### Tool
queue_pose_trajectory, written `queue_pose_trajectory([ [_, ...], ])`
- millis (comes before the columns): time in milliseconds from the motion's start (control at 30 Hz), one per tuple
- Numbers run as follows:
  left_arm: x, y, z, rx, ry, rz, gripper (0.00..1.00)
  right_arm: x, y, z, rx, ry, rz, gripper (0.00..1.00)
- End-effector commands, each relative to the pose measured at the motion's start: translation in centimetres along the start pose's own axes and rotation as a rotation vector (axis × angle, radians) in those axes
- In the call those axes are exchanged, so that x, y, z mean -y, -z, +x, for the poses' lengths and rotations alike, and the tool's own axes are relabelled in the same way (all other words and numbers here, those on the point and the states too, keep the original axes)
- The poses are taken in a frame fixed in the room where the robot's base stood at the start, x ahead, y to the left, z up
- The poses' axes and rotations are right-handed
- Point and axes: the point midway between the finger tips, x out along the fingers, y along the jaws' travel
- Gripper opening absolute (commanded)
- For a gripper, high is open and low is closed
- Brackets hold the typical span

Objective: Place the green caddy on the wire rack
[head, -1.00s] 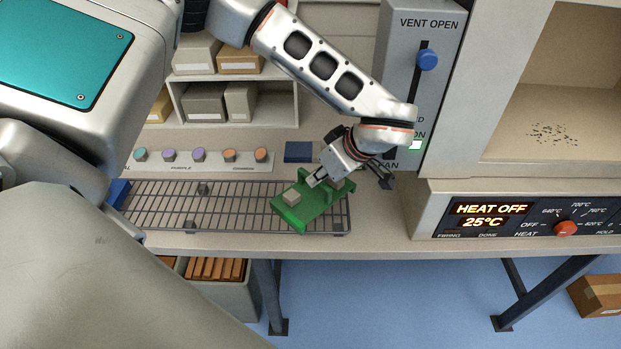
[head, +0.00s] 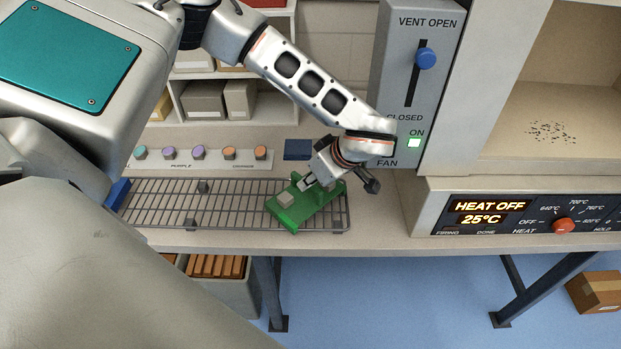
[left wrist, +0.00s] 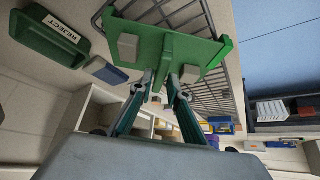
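The green caddy (head: 305,210) is at the right end of the wire rack (head: 237,208), set at an angle, its near corner close to the rack's front rail. I cannot tell whether its base touches the wires or is just above them. A grey block sits on its left part; the left wrist view shows the caddy (left wrist: 165,46) with a grey block on each side of its upright handle. My left gripper (head: 306,185) comes down from above; in the left wrist view its fingers (left wrist: 160,84) are closed around the handle. My right gripper is not in view.
A row of coloured knobs (head: 198,153) lies behind the rack. A blue block (head: 298,149) is behind its right end. The vent panel (head: 411,100) and kiln controls (head: 530,215) stand to the right. A green REJECT bin (left wrist: 42,42) shows in the left wrist view.

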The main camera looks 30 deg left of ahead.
Motion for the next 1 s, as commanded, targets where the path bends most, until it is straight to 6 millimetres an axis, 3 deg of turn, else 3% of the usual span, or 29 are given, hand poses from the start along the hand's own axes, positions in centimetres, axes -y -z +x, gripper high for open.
queue_pose_trajectory([
  [467,-0.1,0.2,-0.7,0.000,-0.001,-0.001,0.27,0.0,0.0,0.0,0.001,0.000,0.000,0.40],
  [1000,-0.1,0.2,-10.4,-0.001,-0.003,-0.001,0.27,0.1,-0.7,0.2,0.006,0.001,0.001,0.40],
])
